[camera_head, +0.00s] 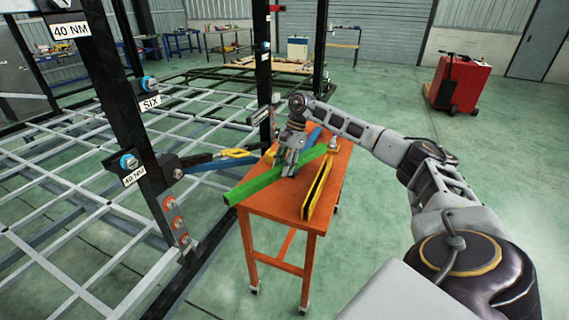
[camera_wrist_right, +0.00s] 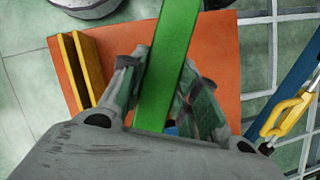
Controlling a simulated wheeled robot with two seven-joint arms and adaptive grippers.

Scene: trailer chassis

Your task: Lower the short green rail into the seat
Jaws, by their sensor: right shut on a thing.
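The short green rail (camera_head: 262,182) lies diagonally across the orange cart in the head view, its near left end reaching past the cart's edge. My right gripper (camera_head: 290,168) is shut on the rail around its middle, over the cart top. In the right wrist view the green rail (camera_wrist_right: 168,65) passes between the two fingers (camera_wrist_right: 165,85). I cannot tell from these views whether the rail touches the cart top. A yellow slotted holder (camera_head: 318,188) stands on the cart, to the right of the rail. I cannot tell which part is the seat. My left gripper is out of view.
The orange cart (camera_head: 272,203) stands beside the grey lattice chassis (camera_head: 70,215) with black posts (camera_head: 115,90). A blue bar (camera_head: 205,163) with a yellow clamp (camera_head: 236,153) reaches from a post toward the cart. A red machine (camera_head: 458,82) stands far right. Floor right of the cart is clear.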

